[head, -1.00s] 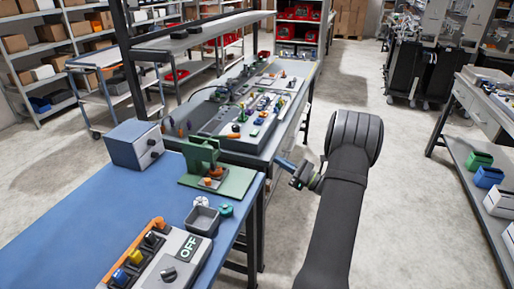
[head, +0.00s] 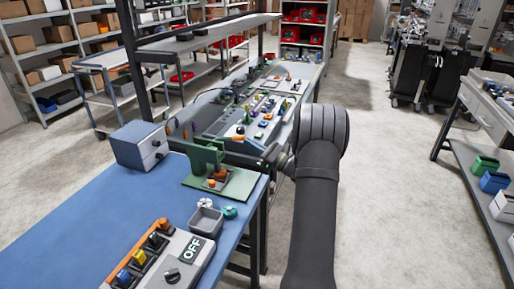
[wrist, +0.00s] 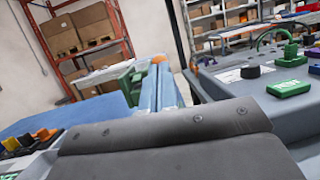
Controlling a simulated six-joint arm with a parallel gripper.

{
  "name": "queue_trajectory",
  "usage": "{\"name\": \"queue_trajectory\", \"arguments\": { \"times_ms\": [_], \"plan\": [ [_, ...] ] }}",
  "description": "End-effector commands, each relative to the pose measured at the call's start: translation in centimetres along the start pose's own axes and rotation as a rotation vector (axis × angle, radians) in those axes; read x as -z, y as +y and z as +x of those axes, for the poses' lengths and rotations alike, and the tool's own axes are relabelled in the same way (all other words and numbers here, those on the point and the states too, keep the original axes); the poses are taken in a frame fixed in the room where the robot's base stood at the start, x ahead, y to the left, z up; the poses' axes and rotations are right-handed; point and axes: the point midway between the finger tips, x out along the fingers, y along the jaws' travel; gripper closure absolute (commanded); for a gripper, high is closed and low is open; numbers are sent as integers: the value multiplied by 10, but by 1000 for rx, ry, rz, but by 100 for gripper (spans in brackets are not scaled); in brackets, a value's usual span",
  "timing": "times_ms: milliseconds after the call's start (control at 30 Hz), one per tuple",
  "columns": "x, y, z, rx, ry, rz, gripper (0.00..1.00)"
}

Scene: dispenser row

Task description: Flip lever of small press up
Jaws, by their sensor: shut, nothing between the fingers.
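The small green press (head: 207,158) stands on a green base plate at the far right corner of the blue table, with an orange part low at its front. I cannot clearly make out its lever. In the wrist view, green parts that look like the press (wrist: 124,84) show left of the fingers. My gripper (wrist: 160,72) shows there as two blue bars side by side, shut and empty, with an orange spot just beyond the tips.
A blue-grey box (head: 140,146) stands left of the press. A small grey bin (head: 206,221) and a control panel with an OFF sign (head: 168,258) lie nearer. A second bench (head: 240,147) with several devices is behind. Open floor lies to the right.

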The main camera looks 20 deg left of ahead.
Motion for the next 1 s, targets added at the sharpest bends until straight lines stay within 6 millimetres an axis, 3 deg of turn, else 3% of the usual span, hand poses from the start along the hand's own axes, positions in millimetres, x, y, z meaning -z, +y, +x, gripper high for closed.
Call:
{"name": "queue_trajectory", "arguments": {
  "times_ms": [367,833,1000],
  "plan": [
    [-5,0,2,-2,28,-4,100],
    [-45,4,32,-3,351,-43,100],
    [-45,4,32,-1,362,-38,100]
  ]
}}
